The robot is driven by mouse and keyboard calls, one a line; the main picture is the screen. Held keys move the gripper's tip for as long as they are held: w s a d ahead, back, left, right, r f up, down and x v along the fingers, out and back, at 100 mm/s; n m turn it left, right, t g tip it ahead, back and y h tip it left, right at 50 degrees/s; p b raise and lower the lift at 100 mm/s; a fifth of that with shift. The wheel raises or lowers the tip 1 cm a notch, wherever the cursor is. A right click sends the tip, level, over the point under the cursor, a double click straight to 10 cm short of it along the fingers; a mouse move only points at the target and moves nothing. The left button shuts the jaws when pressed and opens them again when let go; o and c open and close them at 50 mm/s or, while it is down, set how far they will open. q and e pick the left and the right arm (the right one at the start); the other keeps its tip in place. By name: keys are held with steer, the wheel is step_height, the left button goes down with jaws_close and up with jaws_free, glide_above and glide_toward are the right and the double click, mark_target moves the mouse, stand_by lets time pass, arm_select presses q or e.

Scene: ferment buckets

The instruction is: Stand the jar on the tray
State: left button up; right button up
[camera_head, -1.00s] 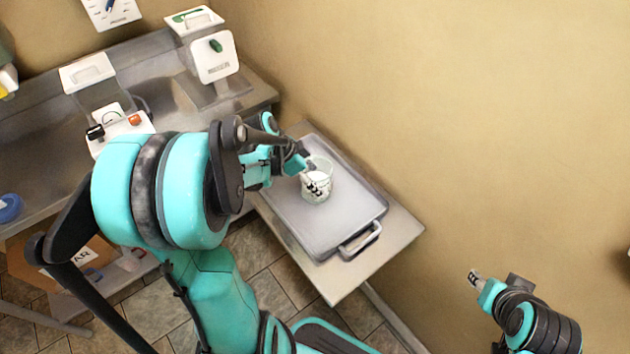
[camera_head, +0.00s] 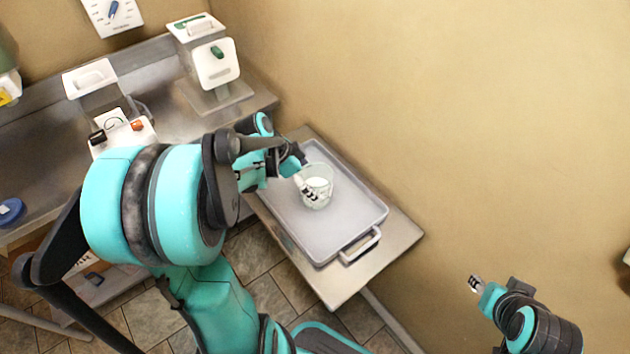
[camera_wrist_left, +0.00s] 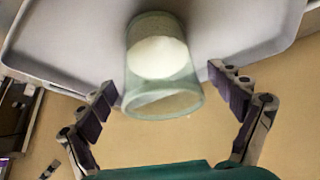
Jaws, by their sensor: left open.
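The jar (camera_head: 318,184) is clear, with white contents and a dark-marked label. It stands upright on the grey tray (camera_head: 350,222). In the left wrist view the jar (camera_wrist_left: 162,62) shows ahead of the spread fingers, its mouth toward the camera, with the tray (camera_wrist_left: 65,40) behind it. My left gripper (camera_head: 296,166) is open beside the jar, on its upper left side. In the wrist view the left gripper's fingers (camera_wrist_left: 168,92) are on either side with gaps to the glass. My right gripper (camera_head: 474,284) is far off at lower right; its opening is too small to judge.
The tray lies on a metal side table (camera_head: 398,245) against the tan wall. A steel counter (camera_head: 150,70) at left holds several white devices, one with a green knob (camera_head: 217,53). A blue round lid (camera_head: 11,212) lies at far left.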

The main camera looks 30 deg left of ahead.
arm_select(q)
steer(key=p+v, duration=0.3)
steer(key=v, duration=0.6)
steer(key=s+d+r+n+t+y, duration=0.1)
steer(key=s+d+n+y, duration=0.1)
steer(key=d, duration=0.5)
steer(key=s+d+r+n+t+y, duration=0.2)
steer(key=s+d+n, duration=0.3)
steer(key=d+n, duration=0.2)
steer(key=shift+d, duration=0.35)
